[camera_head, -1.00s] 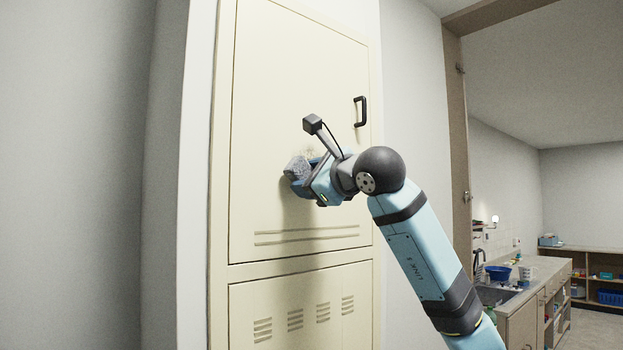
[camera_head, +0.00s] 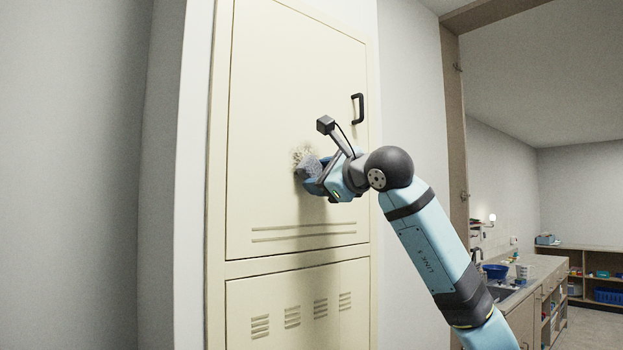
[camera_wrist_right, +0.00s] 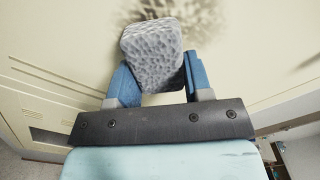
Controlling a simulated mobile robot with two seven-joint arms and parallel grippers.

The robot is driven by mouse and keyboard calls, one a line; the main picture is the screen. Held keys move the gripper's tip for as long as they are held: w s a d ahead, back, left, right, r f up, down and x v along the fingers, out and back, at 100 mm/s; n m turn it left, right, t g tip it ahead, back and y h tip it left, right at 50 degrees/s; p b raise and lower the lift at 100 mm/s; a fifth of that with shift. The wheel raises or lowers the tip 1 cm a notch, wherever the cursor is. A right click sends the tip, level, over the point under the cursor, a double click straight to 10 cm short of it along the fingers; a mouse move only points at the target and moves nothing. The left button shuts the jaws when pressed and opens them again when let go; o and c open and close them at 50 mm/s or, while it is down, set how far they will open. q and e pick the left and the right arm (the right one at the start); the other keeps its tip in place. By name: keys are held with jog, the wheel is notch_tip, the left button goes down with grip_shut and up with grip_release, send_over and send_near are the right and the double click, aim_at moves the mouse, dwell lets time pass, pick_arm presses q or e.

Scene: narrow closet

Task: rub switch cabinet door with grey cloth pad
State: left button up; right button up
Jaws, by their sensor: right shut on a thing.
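The cream switch cabinet door (camera_head: 290,75) stands upright, with a black handle (camera_head: 358,108) near its right edge. A dark speckled smudge (camera_head: 303,154) marks the middle of the door; it also shows at the top of the right wrist view (camera_wrist_right: 205,18). My right gripper (camera_head: 314,182) is shut on the grey cloth pad (camera_head: 309,168), whose rough face shows between the blue fingers in the wrist view (camera_wrist_right: 152,52). The pad is at the door's surface, just below the smudge; I cannot tell whether it touches. My left gripper is out of view.
A lower vented panel (camera_head: 300,290) lies beneath the door. Plain walls stand close on the left. At right, past a wooden door frame (camera_head: 452,130), are a counter (camera_head: 540,272) with a blue bowl (camera_head: 495,271) and low shelves (camera_head: 600,265).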

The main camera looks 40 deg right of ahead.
aim_at(311, 158)
jog(key=shift+w+d+r+p, duration=0.15)
jog(key=shift+d+r+p, duration=0.3)
jog(key=shift+d, duration=0.2)
jog(key=shift+w+d+r+p, duration=0.1)
jog(key=shift+d+r+p, duration=0.25)
jog(key=shift+d, duration=0.3)
jog(key=shift+s+a+r, duration=0.1)
jog(key=shift+s+a, duration=0.05)
jog(key=shift+a, duration=1.5)
jog(key=shift+s+a, duration=0.1)
jog(key=shift+a, duration=1.55)
jog(key=shift+d+r+p, duration=0.1)
jog(key=shift+r+p, duration=0.5)
jog(key=shift+r, duration=0.3)
jog(key=shift+d+f, duration=0.1)
jog(key=shift+d, duration=0.5)
jog(key=d, duration=0.6)
jog(key=shift+w+d+b, duration=0.3)
jog(key=shift+d+b, duration=0.1)
jog(key=shift+b, duration=0.05)
jog(key=shift+s, duration=0.1)
